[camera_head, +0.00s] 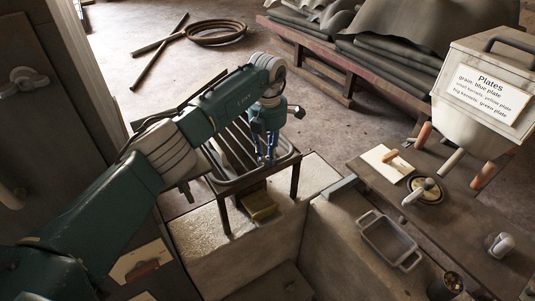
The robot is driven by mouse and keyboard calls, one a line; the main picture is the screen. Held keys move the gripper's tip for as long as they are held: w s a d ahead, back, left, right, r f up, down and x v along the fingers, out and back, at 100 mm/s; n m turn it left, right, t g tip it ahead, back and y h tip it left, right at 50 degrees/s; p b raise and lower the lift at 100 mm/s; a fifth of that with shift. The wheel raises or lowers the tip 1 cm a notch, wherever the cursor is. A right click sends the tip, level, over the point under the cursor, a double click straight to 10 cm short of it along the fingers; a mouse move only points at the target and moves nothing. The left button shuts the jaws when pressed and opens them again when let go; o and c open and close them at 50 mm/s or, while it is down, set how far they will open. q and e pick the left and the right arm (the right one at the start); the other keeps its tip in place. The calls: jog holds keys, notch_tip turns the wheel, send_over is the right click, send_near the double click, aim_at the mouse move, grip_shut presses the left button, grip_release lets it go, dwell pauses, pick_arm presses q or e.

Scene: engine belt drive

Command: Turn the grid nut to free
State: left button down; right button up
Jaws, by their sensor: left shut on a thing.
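The slatted grid (232,152) sits in a dark rectangular frame on legs, at the middle of the head view. My left gripper (268,158) points down at the right part of this grid. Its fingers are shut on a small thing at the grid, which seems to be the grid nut. The nut itself is hidden by the fingers, so its turn cannot be told. My right gripper is not in view.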

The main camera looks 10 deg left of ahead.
pick_arm(q)
jog(key=n+b, duration=0.1)
jog(key=n, duration=0.2)
jog(key=shift+n, duration=0.4)
jog(key=n+b, duration=0.1)
jog(key=n, duration=0.3)
jog(key=shift+n, duration=0.3)
jog(key=n, duration=0.5)
jog(key=shift+d+b, duration=0.1)
jog(key=shift+b, duration=0.3)
jog(key=shift+r+n, duration=0.1)
jog(key=shift+n, duration=1.8)
jog(key=c, duration=1.8)
grip_release()
jog(key=shift+r, duration=0.1)
jog(key=shift+o, duration=0.9)
jog(key=shift+d, duration=0.1)
